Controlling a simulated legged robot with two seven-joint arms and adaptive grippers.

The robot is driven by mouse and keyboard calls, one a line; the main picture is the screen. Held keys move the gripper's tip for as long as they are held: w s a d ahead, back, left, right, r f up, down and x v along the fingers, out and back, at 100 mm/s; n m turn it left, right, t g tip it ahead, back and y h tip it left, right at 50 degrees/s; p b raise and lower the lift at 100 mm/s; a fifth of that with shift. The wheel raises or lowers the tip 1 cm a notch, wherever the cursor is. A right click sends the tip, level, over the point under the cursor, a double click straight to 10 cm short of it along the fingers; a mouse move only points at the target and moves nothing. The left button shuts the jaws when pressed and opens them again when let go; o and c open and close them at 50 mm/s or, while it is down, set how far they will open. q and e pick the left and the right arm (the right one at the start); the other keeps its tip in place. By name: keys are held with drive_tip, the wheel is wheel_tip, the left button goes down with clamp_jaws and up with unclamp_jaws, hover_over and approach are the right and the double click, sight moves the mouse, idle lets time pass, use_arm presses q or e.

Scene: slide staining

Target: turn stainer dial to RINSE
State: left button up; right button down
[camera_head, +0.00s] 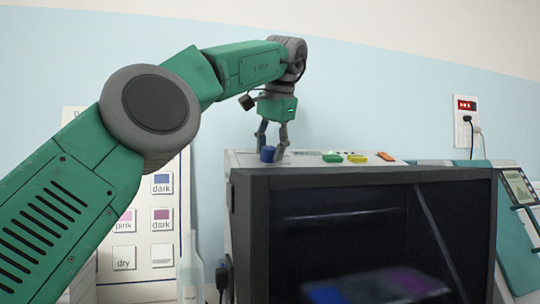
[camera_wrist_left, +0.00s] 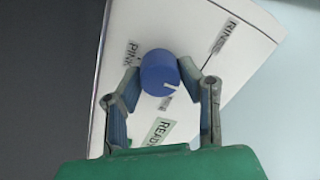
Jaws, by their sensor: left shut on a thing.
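The blue stainer dial (camera_head: 267,154) sits on top of the stainer (camera_head: 350,172), near its left end. It also shows in the left wrist view (camera_wrist_left: 158,68). My left gripper (camera_head: 272,150) reaches down from above and is shut on the dial, with one finger on each side. In the left wrist view, the dial's white mark points to the lower right, away from the RINSE label (camera_wrist_left: 226,36) at upper right. A PINK label (camera_wrist_left: 132,53) is at the dial's upper left, and a READY label (camera_wrist_left: 159,130) is below it. Another small label (camera_wrist_left: 167,102) is too blurred to read. My right gripper is out of view.
Green (camera_head: 332,158), yellow (camera_head: 358,158) and orange (camera_head: 386,157) pieces sit on the stainer top, right of the dial. A chart (camera_head: 125,278) with coloured squares stands at left. A teal device (camera_head: 500,215) stands at right. A socket (camera_head: 466,120) is on the wall.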

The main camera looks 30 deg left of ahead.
use_arm(q)
drive_tip(key=shift+r, duration=0.2)
drive_tip(key=o, duration=1.1)
drive_tip(key=shift+o, duration=0.2)
drive_tip(key=shift+w+f, duration=0.15)
